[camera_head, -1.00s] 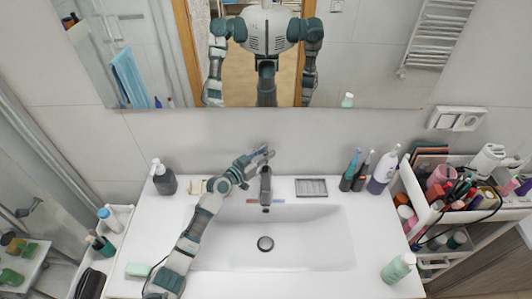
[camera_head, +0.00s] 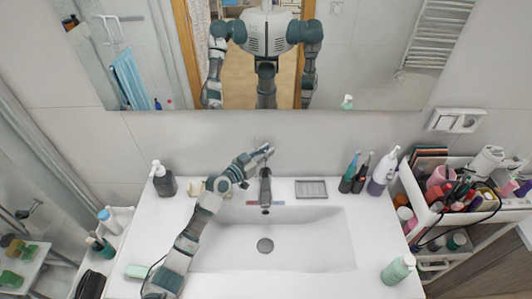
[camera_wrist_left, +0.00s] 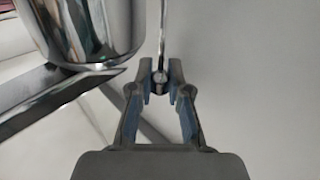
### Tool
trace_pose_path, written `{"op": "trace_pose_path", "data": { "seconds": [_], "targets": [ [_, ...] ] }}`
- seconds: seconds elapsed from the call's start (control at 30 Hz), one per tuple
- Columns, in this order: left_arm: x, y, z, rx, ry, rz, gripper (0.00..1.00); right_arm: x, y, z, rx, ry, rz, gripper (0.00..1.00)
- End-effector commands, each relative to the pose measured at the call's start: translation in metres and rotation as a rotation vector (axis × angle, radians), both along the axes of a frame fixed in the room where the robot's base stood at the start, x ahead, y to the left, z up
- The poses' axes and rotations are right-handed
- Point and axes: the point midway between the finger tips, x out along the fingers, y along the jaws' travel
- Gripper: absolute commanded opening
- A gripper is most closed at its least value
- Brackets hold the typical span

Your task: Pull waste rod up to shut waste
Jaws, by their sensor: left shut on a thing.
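My left gripper (camera_head: 263,150) is behind the top of the chrome faucet (camera_head: 265,188) at the back of the sink. In the left wrist view its fingertips (camera_wrist_left: 160,76) are shut on the thin metal waste rod (camera_wrist_left: 162,35), at the small knob on its end. The faucet body (camera_wrist_left: 90,28) stands close to the left of the rod there. The waste (camera_head: 265,245) in the basin floor shows as a grey disc. In the head view the rod is too small to make out. My right gripper is not in view.
The white basin (camera_head: 315,250) is empty. A dark soap bottle (camera_head: 164,182) stands at the left, and a metal soap dish (camera_head: 311,188) is right of the faucet. A green-white bottle (camera_head: 397,270) stands at the front right.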

Motion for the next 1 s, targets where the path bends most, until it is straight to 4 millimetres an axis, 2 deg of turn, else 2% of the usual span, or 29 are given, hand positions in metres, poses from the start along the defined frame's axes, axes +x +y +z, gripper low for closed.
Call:
{"op": "trace_pose_path", "data": {
  "seconds": [0.03, 0.07, 0.1, 0.47, 0.57, 0.8, 1.0],
  "targets": [
    [0.001, 0.000, 0.004, -0.006, -0.007, 0.002, 0.19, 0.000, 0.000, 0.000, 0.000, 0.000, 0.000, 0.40],
    [0.001, 0.000, 0.005, -0.005, -0.008, 0.002, 0.27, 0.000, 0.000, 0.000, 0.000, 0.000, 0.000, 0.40],
    [0.001, 0.000, 0.005, -0.005, -0.008, 0.002, 0.30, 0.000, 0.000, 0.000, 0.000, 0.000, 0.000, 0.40],
    [-0.004, 0.005, 0.003, -0.004, -0.006, 0.002, 0.30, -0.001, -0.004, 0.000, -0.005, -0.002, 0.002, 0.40],
    [-0.014, 0.016, 0.002, -0.003, -0.004, 0.002, 0.30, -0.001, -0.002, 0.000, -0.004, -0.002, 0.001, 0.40],
    [-0.052, 0.055, 0.001, 0.000, -0.006, 0.003, 0.30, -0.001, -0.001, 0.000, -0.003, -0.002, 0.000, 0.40],
    [-0.075, 0.077, 0.001, -0.001, -0.004, 0.002, 0.30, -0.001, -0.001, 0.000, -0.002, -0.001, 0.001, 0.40]
  ]
}}
